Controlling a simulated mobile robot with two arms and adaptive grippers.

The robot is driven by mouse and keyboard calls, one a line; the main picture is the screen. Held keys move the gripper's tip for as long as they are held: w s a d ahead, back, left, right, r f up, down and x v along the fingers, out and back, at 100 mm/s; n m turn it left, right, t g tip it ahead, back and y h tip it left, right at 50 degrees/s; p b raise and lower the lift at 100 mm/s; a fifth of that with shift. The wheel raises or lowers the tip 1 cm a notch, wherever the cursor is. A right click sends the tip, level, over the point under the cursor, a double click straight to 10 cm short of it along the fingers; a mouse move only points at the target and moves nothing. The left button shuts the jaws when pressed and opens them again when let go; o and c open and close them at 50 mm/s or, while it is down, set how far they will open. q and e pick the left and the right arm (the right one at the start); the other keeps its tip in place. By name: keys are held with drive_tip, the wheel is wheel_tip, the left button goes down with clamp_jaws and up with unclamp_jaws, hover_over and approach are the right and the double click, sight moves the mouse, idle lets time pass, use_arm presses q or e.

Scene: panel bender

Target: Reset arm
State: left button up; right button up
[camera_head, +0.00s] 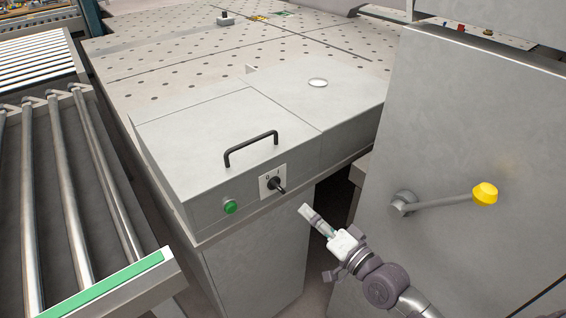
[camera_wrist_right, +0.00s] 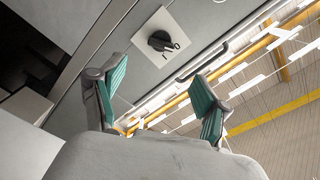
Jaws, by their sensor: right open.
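My right gripper (camera_head: 318,222) is at the lower middle of the head view, in front of the machine's control box. In the right wrist view its two green-padded fingers (camera_wrist_right: 158,98) are spread apart with nothing between them. A black rotary switch (camera_head: 275,184) on a white plate is on the front of the box, up and left of the gripper and apart from it. It also shows in the right wrist view (camera_wrist_right: 161,41), beyond the fingers. My left gripper is not in view.
The grey box (camera_head: 210,130) has a black handle (camera_head: 251,148) on its lid and a green button (camera_head: 230,207) in front. A roller conveyor (camera_head: 65,190) is at left. A grey cabinet (camera_head: 460,120) with a yellow-knobbed lever (camera_head: 443,202) stands close on the right.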

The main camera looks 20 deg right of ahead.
drive_tip(key=s+d+f+n+g+h+b, duration=0.1)
drive_tip(key=s+d+f+n+g+h, duration=0.2)
drive_tip(key=f, duration=1.3)
drive_tip(key=s+d+f+g+h, duration=0.25)
drive_tip(key=s+f+g, duration=0.2)
drive_tip(key=f, duration=1.15)
drive_tip(key=s+f+n+g, duration=0.3)
drive_tip(key=s+f, duration=1)
drive_tip(key=f, duration=0.2)
drive_tip(key=s+a+f+n+g, duration=0.1)
drive_tip(key=s+f, duration=0.1)
drive_tip(key=s, duration=0.4)
drive_tip(key=s+a+f+n+g, duration=0.1)
drive_tip(key=s+f+n+g, duration=0.1)
drive_tip(key=s, duration=0.5)
drive_tip(key=s+a+f+n+g+b, duration=0.1)
drive_tip(key=s+f+g, duration=0.1)
drive_tip(key=s+f, duration=0.2)
drive_tip(key=s, duration=0.2)
drive_tip(key=shift+s+a+f+h, duration=0.25)
drive_tip(key=shift+s+h, duration=0.05)
drive_tip(key=shift+h, duration=0.05)
drive_tip(key=shift+g, duration=0.25)
